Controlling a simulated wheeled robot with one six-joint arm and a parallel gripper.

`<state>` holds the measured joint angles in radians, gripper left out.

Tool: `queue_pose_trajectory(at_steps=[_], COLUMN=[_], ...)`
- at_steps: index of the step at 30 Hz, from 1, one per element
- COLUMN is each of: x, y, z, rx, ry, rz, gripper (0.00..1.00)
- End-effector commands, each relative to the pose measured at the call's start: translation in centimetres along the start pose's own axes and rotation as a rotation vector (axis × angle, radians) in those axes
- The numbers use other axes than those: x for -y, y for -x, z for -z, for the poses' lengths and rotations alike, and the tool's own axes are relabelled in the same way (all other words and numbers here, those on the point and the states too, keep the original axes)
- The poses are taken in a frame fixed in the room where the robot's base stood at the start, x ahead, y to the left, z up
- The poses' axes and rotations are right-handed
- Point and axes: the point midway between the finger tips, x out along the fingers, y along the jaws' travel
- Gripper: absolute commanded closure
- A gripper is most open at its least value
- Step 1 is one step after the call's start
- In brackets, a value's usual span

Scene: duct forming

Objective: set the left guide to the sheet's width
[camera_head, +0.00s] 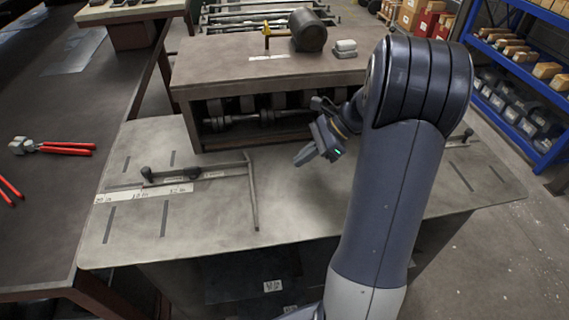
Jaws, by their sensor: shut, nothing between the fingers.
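The left guide is a thin grey bar (253,196) with a side arm (210,172) and a dark knob (147,172). It lies on the left half of the metal table (290,215). A white scale strip (150,193) with printed marks runs below its arm. My gripper (306,157) is shut and empty, above the table to the right of the guide bar and apart from it. On the right, part of another knob and scale (462,138) shows behind my arm. My arm hides much of the table's right side. I cannot make out a sheet on the table.
A roller machine (270,72) with a motor and yellow lever stands at the table's back edge. A dark bench (50,200) with red-handled tools (62,149) is at the left. Blue shelves (520,85) stand at the right. The table's front middle is clear.

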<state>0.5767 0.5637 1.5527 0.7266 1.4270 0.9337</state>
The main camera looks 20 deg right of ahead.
Motion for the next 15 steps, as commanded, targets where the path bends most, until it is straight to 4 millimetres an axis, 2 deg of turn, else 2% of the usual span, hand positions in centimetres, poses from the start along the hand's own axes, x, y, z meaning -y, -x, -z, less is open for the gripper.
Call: queue_pose_trajectory(at_steps=[12, 15], x=[-0.1, -0.1], y=[-8.7, -9.8], z=[-0.1, -1.4], rx=[0.000, -0.001], ry=[0.002, 0.005], rz=[-0.006, -0.005], gripper=[1.00, 1.00])
